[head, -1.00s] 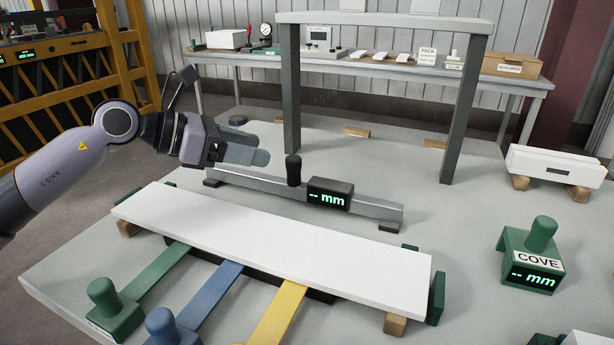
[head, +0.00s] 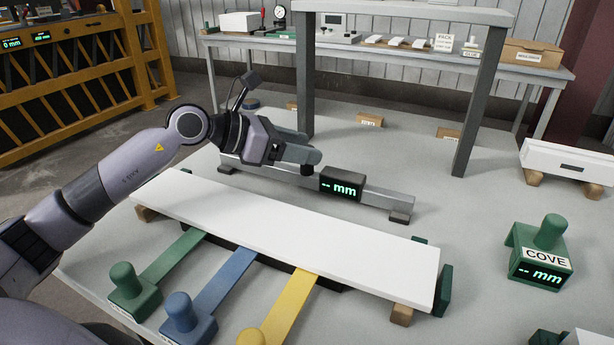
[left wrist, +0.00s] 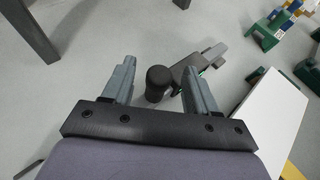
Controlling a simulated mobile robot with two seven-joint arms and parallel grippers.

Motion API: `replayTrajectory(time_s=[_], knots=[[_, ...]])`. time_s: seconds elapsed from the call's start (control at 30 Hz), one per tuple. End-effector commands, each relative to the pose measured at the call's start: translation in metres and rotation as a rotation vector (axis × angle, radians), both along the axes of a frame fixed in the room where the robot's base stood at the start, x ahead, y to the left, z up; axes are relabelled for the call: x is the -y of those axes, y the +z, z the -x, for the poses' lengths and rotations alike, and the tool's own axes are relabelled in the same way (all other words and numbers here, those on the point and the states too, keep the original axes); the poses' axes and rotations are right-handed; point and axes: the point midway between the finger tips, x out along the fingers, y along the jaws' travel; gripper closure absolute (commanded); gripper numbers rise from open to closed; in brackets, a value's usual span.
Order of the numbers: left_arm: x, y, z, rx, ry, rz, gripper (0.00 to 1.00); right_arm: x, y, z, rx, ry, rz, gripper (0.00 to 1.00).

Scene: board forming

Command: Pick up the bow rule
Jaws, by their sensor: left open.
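The bow rule (head: 380,199) is a grey bar with dark feet and a black display reading "-- mm". It stands on the table behind the white board. In the left wrist view the knob of the bow rule (left wrist: 157,82) shows between the two open fingers of my left gripper (left wrist: 160,76), with part of the bar beyond. I cannot tell whether the fingers touch the knob. My right gripper is not in view.
A white board (head: 290,232) lies in front on wooden blocks, with green, blue and yellow handled strips under it. A green COVE gauge (head: 541,252) stands at right. A grey frame (head: 480,105) rises behind the bow rule. The table between is clear.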

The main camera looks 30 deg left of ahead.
Motion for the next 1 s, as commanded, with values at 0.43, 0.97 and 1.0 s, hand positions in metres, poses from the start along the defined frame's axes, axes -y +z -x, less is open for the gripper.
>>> replayTrajectory(time_s=[0.43,0.97,1.0], knots=[[-0.0006,0.0001,0.0002,0.0,0.001,0.0,1.0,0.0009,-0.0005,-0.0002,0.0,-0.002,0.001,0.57],[-0.0008,0.0002,0.0002,0.0,0.001,0.0,1.0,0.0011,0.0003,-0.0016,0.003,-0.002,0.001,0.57],[-0.0008,0.0002,0.0002,0.0,0.001,0.0,1.0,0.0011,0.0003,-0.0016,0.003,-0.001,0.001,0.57]])
